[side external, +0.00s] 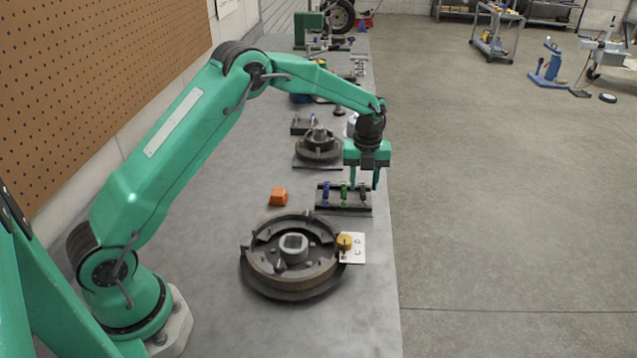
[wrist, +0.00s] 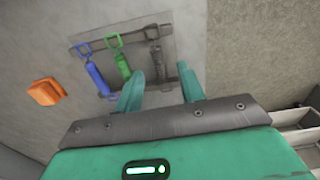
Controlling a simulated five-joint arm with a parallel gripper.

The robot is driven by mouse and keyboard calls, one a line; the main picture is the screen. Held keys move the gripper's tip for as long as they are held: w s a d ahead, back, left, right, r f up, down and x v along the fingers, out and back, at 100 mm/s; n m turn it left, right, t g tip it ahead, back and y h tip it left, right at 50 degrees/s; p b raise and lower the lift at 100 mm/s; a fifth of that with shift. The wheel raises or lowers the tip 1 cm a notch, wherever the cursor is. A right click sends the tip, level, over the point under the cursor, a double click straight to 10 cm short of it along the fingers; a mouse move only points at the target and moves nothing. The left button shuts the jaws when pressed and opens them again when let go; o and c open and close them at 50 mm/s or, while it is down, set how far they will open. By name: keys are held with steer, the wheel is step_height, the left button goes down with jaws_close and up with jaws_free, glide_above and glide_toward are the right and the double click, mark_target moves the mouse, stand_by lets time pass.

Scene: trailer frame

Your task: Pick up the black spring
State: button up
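The black spring (wrist: 155,61) sits in the right slot of a dark rack (wrist: 112,36), beside a green spring (wrist: 122,66) and a blue spring (wrist: 97,77). In the side view the rack (side external: 343,208) lies on the bench, and the black spring is partly hidden by my gripper. My gripper (side external: 369,186) points down over the right end of the rack. In the wrist view my gripper (wrist: 160,78) is open, its two fingers apart with nothing held between them. The black spring shows beyond the fingertips, between them. I cannot tell the exact height gap.
An orange block (side external: 278,196) lies left of the rack. A round brake assembly (side external: 293,255) with a pale plate (side external: 352,248) at its right sits nearer the camera. Another hub (side external: 319,146) stands behind the rack. The bench's right edge is close to the rack.

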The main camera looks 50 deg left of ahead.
steer(key=shift+f, duration=0.85)
jaws_close()
